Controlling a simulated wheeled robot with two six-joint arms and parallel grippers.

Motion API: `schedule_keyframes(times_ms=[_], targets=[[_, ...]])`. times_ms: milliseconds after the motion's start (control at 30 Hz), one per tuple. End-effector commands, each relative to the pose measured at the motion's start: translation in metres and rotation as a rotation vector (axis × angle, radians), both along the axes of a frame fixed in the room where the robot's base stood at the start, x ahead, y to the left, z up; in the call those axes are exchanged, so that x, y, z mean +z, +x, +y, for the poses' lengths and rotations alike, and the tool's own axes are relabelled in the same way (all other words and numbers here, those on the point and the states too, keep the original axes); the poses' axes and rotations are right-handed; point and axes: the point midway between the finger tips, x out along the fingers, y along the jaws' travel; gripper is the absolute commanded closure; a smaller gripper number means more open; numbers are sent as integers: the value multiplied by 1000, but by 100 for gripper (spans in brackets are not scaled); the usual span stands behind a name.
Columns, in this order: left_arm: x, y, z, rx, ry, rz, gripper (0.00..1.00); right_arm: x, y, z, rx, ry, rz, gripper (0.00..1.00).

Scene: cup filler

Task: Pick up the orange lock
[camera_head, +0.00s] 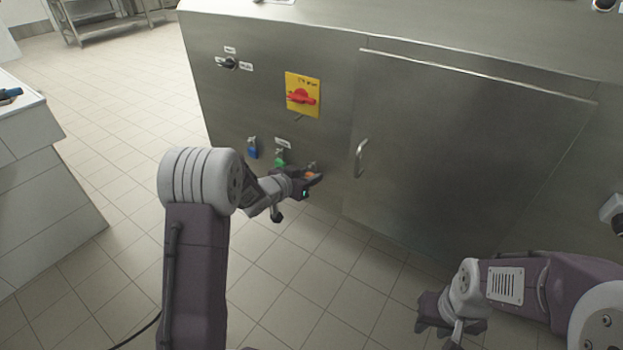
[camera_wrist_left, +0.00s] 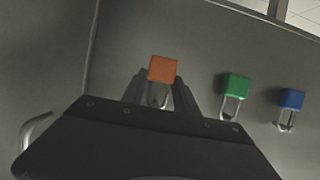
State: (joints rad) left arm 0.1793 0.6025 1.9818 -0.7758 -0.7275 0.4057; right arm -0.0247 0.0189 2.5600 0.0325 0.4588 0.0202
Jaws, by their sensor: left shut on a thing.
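The orange lock (camera_wrist_left: 162,69) is between the fingers of my left gripper (camera_wrist_left: 160,88) in the left wrist view, with its metal shackle pointing down in that picture. In the head view a bit of the orange lock (camera_head: 311,175) shows at the tip of my left gripper (camera_head: 314,177), close to the cabinet front. The left gripper is shut on the lock. Whether the lock still touches the panel is hard to tell. My right gripper (camera_head: 450,318) is at the lower right in the head view, away from the locks; its fingertips are not clear.
A green lock (camera_head: 280,158) and a blue lock (camera_head: 253,148) hang on the steel cabinet beside the orange one. Above them are a red rotary switch on a yellow plate (camera_head: 302,95) and a black knob (camera_head: 228,64). A door handle (camera_head: 361,158) juts out to the right.

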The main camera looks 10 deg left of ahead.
Motion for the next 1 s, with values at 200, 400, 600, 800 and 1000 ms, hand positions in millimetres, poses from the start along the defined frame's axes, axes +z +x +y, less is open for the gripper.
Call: schedule_keyframes(times_ms=[200, 400, 600, 800, 1000], targets=[[4, 0, 0, 0, 0, -1, 100, 4, 0, 0, 0, 0, 0, 66], [17, -10, 5, 3, 0, 3, 100, 18, 0, 0, 0, 0, 0, 66], [19, -63, 24, 7, -3, 4, 100, 31, 0, 0, 0, 0, 0, 66], [6, -125, 49, 8, 3, -7, 100, -6, 0, 0, 0, 0, 1, 66], [11, -159, 60, 4, 1, -7, 100, -27, 0, 0, 0, 0, 1, 66]])
